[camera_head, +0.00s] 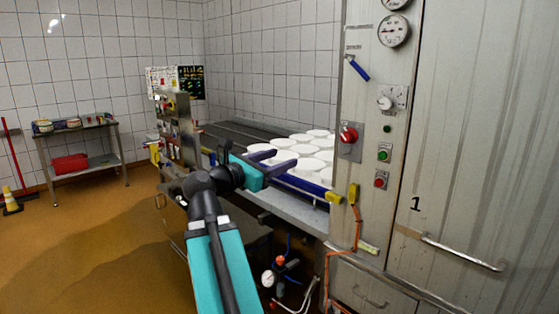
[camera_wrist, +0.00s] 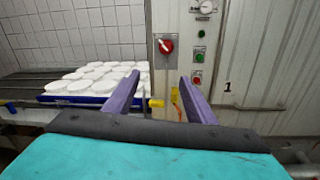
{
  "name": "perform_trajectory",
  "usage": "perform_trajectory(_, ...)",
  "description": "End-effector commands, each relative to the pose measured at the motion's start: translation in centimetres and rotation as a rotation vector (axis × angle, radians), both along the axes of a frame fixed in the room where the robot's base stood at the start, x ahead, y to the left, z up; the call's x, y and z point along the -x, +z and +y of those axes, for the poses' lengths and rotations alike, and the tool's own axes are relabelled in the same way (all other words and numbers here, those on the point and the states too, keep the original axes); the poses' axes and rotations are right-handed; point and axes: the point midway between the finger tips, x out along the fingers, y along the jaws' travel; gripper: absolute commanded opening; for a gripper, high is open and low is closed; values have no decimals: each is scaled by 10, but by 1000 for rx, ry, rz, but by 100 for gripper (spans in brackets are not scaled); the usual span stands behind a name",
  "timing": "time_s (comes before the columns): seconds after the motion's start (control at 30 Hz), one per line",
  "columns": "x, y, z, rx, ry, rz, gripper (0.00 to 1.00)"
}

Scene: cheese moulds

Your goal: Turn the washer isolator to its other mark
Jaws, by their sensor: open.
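The washer isolator appears to be the red rotary knob (camera_head: 348,135) on a grey plate, on the metal panel right of the conveyor. It also shows in the wrist view (camera_wrist: 166,46), above and between my fingertips; its handle looks tilted, and its marks are too small to read. My gripper (camera_head: 284,158) has a teal body and two purple fingers. It is open and empty, apart from the knob and to its left in the head view. In the wrist view the fingers (camera_wrist: 160,76) stand wide apart with the panel beyond them.
White moulds (camera_head: 300,150) fill the conveyor end beside my gripper. A yellow block (camera_head: 353,193) sticks out below the knob.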

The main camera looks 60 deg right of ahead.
Motion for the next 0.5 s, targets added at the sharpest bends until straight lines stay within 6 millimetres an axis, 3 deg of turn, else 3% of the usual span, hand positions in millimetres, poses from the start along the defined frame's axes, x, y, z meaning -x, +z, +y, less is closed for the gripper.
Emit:
perform_trajectory(0.13,-7,-10,0,-13,12,-13,51)
perform_trajectory(0.27,-22,-33,1,-46,36,-45,51)
perform_trajectory(0.5,-71,-114,12,-166,101,-159,51)
